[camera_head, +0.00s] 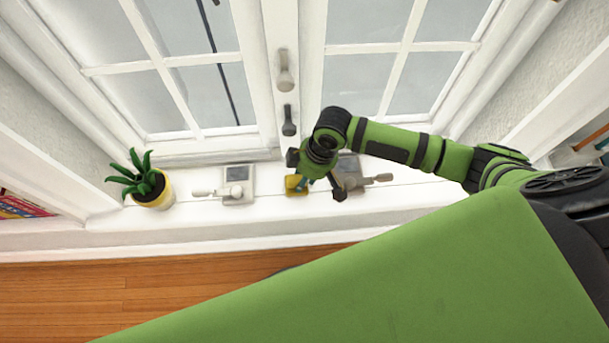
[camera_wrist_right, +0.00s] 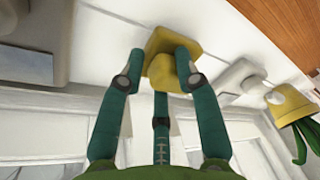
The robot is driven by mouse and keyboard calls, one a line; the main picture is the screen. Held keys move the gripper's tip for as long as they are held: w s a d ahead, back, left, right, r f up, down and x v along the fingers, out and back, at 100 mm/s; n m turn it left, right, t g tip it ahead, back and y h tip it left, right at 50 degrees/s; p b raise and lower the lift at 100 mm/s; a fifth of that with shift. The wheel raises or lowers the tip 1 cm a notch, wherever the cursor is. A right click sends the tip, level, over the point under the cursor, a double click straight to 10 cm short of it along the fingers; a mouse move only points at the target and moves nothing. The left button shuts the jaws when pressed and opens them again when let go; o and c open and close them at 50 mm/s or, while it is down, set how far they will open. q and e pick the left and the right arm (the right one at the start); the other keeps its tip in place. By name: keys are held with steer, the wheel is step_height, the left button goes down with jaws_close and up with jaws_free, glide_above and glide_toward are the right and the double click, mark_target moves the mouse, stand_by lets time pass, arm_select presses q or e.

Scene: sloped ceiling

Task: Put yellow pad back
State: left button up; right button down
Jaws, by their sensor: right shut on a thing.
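The yellow pad (camera_head: 295,185) is at the white window sill, between two grey-and-white window fittings. In the right wrist view the yellow pad (camera_wrist_right: 172,42) has a wide squarish part and a narrower block. My right gripper (camera_head: 312,182) reaches down over the sill from the right. In the right wrist view its teal fingers (camera_wrist_right: 163,62) are closed around the narrower block of the pad. I cannot tell whether the pad touches the sill or is just above it. My left gripper is in neither view.
A potted plant (camera_head: 152,190) in a yellow-and-white pot stands at the left of the white sill (camera_head: 110,222). One window fitting (camera_head: 238,186) is left of the pad, another (camera_head: 350,175) right of it, partly hidden by my arm. Window handles (camera_head: 285,72) are above.

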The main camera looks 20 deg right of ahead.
steer(key=shift+f, duration=0.1)
steer(key=c, duration=0.9)
jaws_free()
steer(key=p+v, duration=0.1)
steer(key=v, duration=1.1)
steer(key=shift+p, duration=0.3)
